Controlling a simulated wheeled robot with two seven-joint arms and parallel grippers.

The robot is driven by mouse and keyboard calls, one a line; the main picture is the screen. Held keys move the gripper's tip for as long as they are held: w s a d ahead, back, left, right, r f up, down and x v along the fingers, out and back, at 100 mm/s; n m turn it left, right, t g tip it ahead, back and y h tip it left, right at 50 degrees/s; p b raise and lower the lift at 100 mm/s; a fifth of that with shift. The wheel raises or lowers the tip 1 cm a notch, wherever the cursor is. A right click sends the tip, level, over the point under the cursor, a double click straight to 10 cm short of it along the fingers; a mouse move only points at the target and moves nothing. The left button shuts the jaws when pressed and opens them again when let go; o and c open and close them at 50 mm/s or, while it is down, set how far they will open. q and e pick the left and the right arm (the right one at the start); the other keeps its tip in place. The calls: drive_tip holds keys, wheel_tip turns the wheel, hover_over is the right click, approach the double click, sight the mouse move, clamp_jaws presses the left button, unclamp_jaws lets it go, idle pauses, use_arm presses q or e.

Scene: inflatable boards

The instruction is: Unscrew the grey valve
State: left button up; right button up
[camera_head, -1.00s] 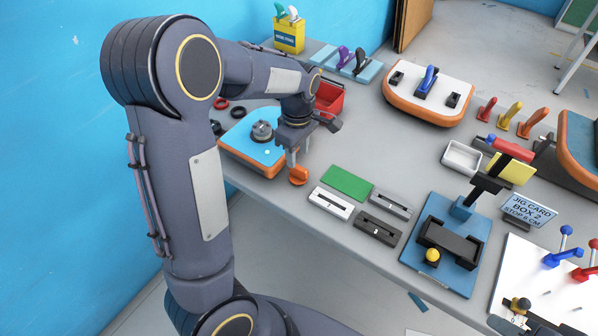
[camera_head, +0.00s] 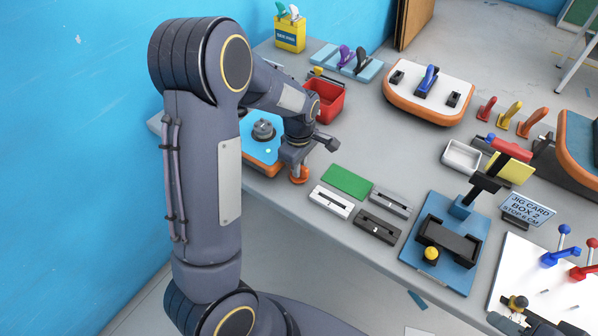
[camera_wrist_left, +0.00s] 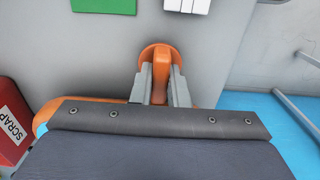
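The grey valve (camera_head: 263,130) is a round grey knob on a blue-topped board with an orange rim (camera_head: 262,165), at the left of the table in the head view. My left arm stands in front of part of this board. My left gripper (camera_head: 298,170) points down beside the board's right end, apart from the valve. In the left wrist view its fingers (camera_wrist_left: 161,85) stand close against both sides of the upright fin of an orange handle (camera_wrist_left: 162,58) with a round base; they look shut on it.
A red bin (camera_head: 322,103) stands behind the left wrist. A green plate (camera_head: 346,181) and several slotted blocks lie to the right of the gripper. A blue jig (camera_head: 460,268) stands further right. The table's front edge is close to the gripper.

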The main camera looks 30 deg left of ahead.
use_arm(q)
clamp_jaws()
drive_tip(key=shift+r, duration=0.15)
